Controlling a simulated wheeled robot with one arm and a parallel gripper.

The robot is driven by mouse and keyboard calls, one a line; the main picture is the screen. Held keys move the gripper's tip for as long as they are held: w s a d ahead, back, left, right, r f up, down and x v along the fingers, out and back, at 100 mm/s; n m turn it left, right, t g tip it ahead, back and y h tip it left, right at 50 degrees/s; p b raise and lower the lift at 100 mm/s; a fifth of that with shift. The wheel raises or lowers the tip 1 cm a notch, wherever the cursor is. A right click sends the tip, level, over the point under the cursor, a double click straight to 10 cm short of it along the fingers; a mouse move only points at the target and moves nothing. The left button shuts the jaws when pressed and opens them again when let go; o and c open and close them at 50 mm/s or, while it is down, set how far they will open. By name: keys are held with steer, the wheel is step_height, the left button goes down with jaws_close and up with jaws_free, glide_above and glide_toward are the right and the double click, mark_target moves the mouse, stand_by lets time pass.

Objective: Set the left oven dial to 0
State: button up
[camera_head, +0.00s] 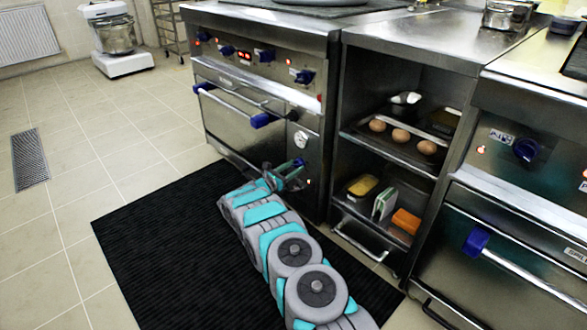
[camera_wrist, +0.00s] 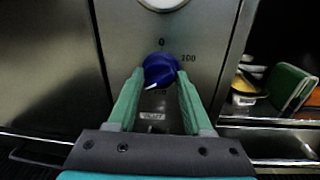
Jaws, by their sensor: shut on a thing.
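The left oven's blue dial (camera_wrist: 158,68) sits on a steel panel below a round gauge. The dial's white pointer mark is at the lower left, away from the 0. My gripper (camera_wrist: 160,76) has its two green fingers on either side of the dial, shut on it. In the head view my gripper (camera_head: 287,176) is at the lower right of the left oven (camera_head: 240,115), and the dial is mostly hidden there.
An open shelf unit (camera_head: 385,165) stands just right of the dial, with eggs on a tray, a sponge and a green-and-white item. A second oven (camera_head: 500,245) is farther right. The black floor mat (camera_head: 170,250) is clear left of my arm. The left oven's door handle (camera_head: 225,106) sticks out.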

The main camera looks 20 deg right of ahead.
jaws_close()
